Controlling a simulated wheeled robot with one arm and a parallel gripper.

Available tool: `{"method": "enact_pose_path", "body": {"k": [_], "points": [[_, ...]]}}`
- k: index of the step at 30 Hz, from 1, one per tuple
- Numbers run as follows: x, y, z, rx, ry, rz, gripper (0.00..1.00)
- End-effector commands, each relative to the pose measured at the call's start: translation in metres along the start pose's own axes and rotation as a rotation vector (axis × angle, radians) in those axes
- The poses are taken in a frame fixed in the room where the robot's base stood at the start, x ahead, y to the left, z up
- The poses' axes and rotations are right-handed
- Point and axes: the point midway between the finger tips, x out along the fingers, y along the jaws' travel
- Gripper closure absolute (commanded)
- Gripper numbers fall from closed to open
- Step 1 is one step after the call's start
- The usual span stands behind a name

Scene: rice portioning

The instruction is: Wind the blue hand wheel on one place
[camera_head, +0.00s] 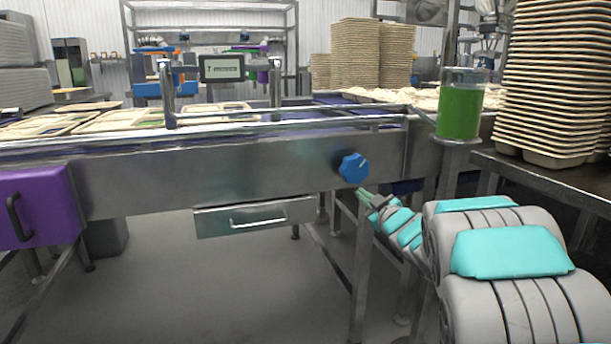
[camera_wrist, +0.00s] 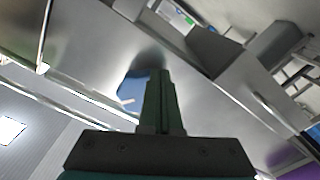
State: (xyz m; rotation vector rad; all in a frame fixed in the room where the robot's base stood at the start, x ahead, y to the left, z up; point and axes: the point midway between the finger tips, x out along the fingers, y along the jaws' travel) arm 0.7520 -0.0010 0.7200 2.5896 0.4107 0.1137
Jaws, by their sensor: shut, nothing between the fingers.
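The blue hand wheel (camera_head: 354,168) is a small lobed knob on the front steel panel of the conveyor, right of the middle in the head view. My gripper (camera_head: 364,193) is shut and empty, with its green fingertips just below and right of the wheel. In the wrist view the shut fingers (camera_wrist: 158,80) point at the steel panel, and part of the blue wheel (camera_wrist: 132,90) shows just left of them, partly hidden behind them. I cannot tell whether the fingertips touch the wheel.
A steel drawer (camera_head: 255,217) hangs under the conveyor, left of the wheel. A purple box (camera_head: 40,205) is at the far left. A green-filled container (camera_head: 460,105) stands at the right, near stacked trays (camera_head: 550,80). The floor (camera_head: 210,290) below the drawer is open.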

Motion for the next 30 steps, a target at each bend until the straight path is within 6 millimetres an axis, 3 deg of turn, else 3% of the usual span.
{"method": "enact_pose_path", "body": {"k": [10, 20, 30], "points": [[-0.037, 0.001, -0.001, -0.001, -0.002, 0.001, 1.00], [-0.041, 0.000, 0.001, 0.000, -0.003, 0.000, 1.00], [-0.047, 0.035, -0.002, -0.009, 0.002, 0.014, 1.00]]}}
